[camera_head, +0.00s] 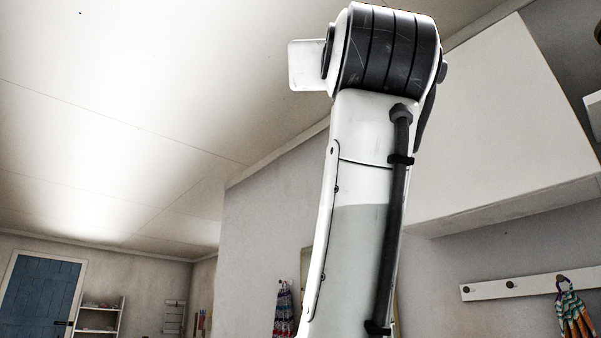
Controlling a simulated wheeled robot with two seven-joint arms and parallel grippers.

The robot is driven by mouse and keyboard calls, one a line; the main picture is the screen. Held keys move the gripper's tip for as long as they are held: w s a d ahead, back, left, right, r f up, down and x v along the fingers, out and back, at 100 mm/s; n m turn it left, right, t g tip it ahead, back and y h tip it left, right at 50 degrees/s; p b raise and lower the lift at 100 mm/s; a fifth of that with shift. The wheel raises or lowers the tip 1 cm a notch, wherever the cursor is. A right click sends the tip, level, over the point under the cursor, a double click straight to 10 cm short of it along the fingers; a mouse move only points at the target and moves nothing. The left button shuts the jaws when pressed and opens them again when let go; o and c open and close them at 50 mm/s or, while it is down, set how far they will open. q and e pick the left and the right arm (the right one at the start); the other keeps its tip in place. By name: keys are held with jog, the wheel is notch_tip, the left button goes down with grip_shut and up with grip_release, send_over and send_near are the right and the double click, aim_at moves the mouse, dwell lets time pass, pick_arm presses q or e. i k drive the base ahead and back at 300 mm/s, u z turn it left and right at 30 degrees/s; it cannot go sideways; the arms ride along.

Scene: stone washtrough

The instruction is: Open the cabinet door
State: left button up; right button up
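A white box-shaped wall cabinet (510,115) hangs high at the right. Its large flat face and its underside show, and I see no handle or open gap on it. One of my arm links rises through the middle of the view and hides the cabinet's left part. Neither of my grippers is in view. I cannot tell which arm this link belongs to.
A white peg rail (525,286) with a striped cloth (573,312) is below the cabinet. Another patterned cloth (284,312) hangs left of my arm. A blue door (40,300) and a white shelf (99,316) stand far left. The upper left is bare ceiling.

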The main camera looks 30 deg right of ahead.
aim_at(501, 126)
jog(key=u, duration=0.05)
jog(key=i, duration=1.25)
jog(key=z, duration=1.2)
jog(key=i, duration=0.5)
jog(key=z, duration=0.4)
